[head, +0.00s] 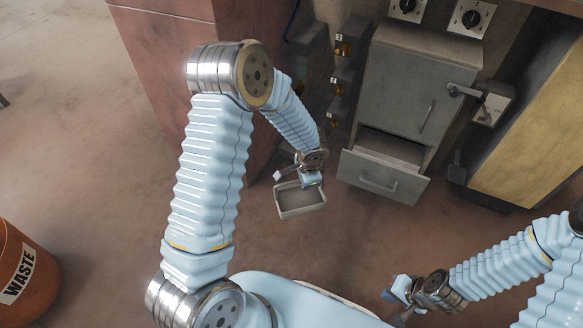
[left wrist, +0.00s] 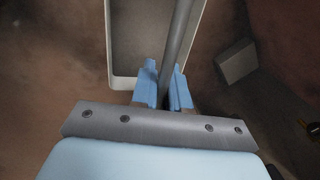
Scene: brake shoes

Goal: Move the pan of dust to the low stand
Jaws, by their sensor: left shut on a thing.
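The pan (head: 300,211) is a pale rectangular tray with a grey layer inside. It is below my left gripper (head: 311,180) in the head view, in front of the cabinet. In the left wrist view, the blue fingers of my left gripper (left wrist: 165,88) are shut on a grey bar (left wrist: 177,45) that runs over the pan (left wrist: 123,82). I cannot tell whether the pan touches the floor. My right gripper (head: 398,290) is low at the right, away from the pan, and its jaw opening is unclear. I cannot make out the low stand for certain.
A grey cabinet (head: 400,85) has its lower drawer (head: 382,180) pulled out, near the pan. A small pale block (head: 279,175) is left of my left gripper. An orange waste bin (head: 22,275) stands at lower left.

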